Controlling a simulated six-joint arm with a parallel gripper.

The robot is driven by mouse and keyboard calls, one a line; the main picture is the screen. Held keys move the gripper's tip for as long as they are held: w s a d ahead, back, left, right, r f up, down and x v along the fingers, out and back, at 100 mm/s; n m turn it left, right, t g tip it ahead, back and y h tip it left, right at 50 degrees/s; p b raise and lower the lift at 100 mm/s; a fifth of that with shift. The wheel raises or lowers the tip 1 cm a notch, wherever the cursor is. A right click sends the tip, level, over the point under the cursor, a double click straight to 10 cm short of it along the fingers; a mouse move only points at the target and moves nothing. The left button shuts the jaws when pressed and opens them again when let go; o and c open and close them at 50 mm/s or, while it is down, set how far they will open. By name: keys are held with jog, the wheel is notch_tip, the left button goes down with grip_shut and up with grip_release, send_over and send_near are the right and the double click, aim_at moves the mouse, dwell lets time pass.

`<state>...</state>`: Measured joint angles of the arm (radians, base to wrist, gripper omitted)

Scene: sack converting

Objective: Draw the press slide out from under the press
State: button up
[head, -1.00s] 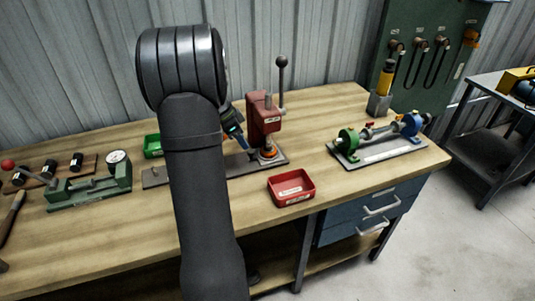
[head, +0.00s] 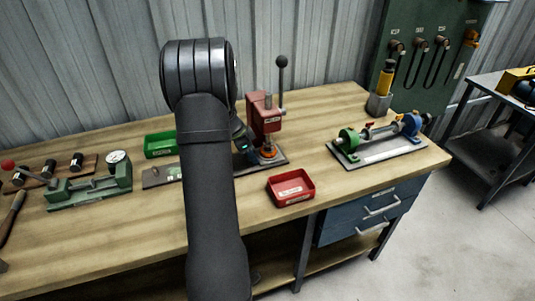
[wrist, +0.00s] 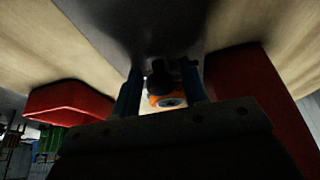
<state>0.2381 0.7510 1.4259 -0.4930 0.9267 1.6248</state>
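The red press (head: 264,118) stands on a grey base plate (head: 277,162) on the bench. The press slide (head: 268,153) shows as a small orange part low under the press head. My arm hides part of the plate and most of my gripper (head: 241,143), which is at the left of the press. In the wrist view my gripper (wrist: 163,92) has its two blue fingers apart. A small dark knob (wrist: 158,80) and the orange slide part (wrist: 167,101) show in the gap, with no clear finger contact. The press body (wrist: 255,100) is close at the right.
A red tray (head: 291,188) sits in front of the press, and a green tray (head: 160,145) lies to the left. A green fixture with a dial (head: 90,187) is at the far left. A green and blue fixture (head: 378,140) is at the right.

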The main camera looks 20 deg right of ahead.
aim_at(245, 162)
jog(key=c, duration=0.8)
jog(key=shift+a, duration=1.85)
jog(key=shift+s+a+f, duration=0.1)
jog(key=shift+a, duration=1.85)
jog(key=shift+a, duration=1.7)
jog(key=o, duration=0.8)
